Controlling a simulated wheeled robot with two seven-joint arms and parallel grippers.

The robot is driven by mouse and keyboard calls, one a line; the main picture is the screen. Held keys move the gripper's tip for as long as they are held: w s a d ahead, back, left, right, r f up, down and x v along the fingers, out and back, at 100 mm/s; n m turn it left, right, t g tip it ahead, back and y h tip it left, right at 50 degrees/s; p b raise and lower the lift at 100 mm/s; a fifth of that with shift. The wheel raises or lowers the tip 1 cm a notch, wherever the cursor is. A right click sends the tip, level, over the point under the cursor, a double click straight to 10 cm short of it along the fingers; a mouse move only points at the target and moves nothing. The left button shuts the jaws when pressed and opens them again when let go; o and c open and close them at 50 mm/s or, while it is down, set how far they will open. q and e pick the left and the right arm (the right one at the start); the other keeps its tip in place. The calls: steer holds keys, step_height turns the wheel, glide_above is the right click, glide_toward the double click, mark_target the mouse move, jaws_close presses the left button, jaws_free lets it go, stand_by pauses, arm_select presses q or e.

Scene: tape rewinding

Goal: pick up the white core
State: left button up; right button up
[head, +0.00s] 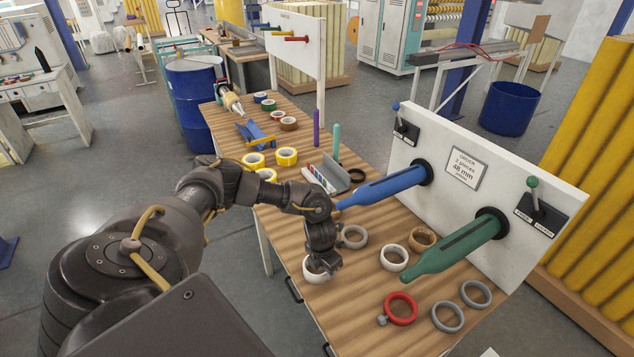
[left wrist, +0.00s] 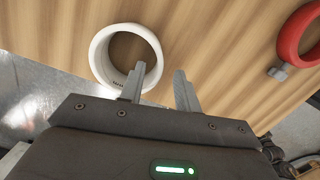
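A white core (head: 310,276), a thick short ring, lies flat on the wooden table near its front edge, directly below my left gripper (head: 322,266), which hides part of it. In the left wrist view the white core (left wrist: 98,57) is at the upper left. My left gripper (left wrist: 158,72) is open there. Its left finger overlaps the ring's opening, and the lower right part of the ring's wall shows between the two fingers. I cannot tell whether they touch. A second white ring (head: 384,262) lies farther right on the table. My right gripper is not in view.
A red clamp ring (head: 414,311) and grey rings (head: 447,329) lie to the right. A grey ring (head: 364,238) and a brown ring (head: 431,234) lie behind. Blue (head: 385,187) and green (head: 455,250) spindles stick out from a white panel (head: 440,135) over the table.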

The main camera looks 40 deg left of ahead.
arm_select(q)
steer(key=f, duration=0.3)
steer(key=shift+w+f, duration=0.1)
steer(key=shift+w, duration=0.1)
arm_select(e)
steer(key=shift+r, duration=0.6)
arm_select(q)
steer(key=shift+c, duration=0.2)
jaws_close()
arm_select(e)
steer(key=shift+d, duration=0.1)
